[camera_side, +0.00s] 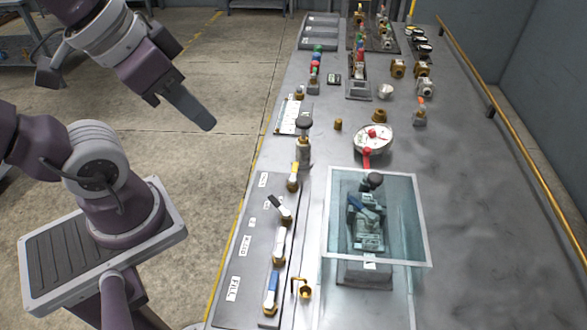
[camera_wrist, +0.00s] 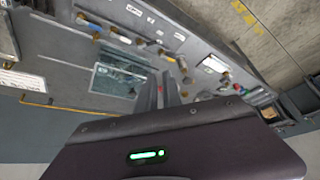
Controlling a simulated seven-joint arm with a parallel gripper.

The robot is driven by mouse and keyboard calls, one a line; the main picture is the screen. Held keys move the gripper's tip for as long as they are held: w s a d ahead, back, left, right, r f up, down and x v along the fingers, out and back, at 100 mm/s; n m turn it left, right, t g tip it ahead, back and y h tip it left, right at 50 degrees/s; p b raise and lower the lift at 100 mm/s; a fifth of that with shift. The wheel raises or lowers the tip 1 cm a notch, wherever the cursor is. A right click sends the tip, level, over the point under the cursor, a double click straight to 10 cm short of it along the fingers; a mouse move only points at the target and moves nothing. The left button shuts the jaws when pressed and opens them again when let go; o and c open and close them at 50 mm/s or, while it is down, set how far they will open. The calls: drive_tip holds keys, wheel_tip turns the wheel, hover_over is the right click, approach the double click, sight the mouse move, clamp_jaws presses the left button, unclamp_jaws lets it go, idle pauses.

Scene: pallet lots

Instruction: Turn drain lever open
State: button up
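A row of small valve levers runs along the near-left strip of the bench in the side view: a blue-handled lever (camera_side: 270,287) at the front, a white-handled lever (camera_side: 279,243), a dark-and-white lever (camera_side: 282,211) and a yellow lever (camera_side: 293,178). White labels lie left of them; the front label (camera_side: 233,289) seems to read FILL. I cannot read which lever is the drain one. In the wrist view the row shows small along the top, including a blue-and-orange lever (camera_wrist: 95,29). My gripper (camera_side: 204,122) hangs above the floor, left of the bench, apart from every lever. Its opening is unclear.
A clear glass-like cover (camera_side: 409,230) stands over a device beside the levers. Several colored valves and fittings fill the far bench. A yellow rail (camera_side: 515,140) edges the right side.

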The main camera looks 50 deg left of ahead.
drive_tip(key=o, duration=0.4)
drive_tip(key=w+a+f+m+g+y, duration=0.1)
drive_tip(key=w+m, duration=0.1)
drive_tip(key=m, duration=0.1)
drive_tip(key=w+a+f+m+g+y, duration=0.1)
drive_tip(key=w+m, duration=0.1)
drive_tip(key=w+a+f+m+g+y, duration=0.1)
drive_tip(key=w+m, duration=0.1)
drive_tip(key=m, duration=0.1)
drive_tip(key=shift+w+f+m, duration=0.15)
drive_tip(key=shift+f+m, duration=0.05)
drive_tip(key=shift+m, duration=0.1)
drive_tip(key=m+g+h, duration=0.3)
drive_tip(key=m, duration=1.5)
hover_over(295, 166)
wheel_tip(295, 166, down, 12)
drive_tip(key=shift+f, duration=0.1)
wheel_tip(295, 166, down, 6)
drive_tip(key=shift+f, duration=0.55)
clamp_jaws()
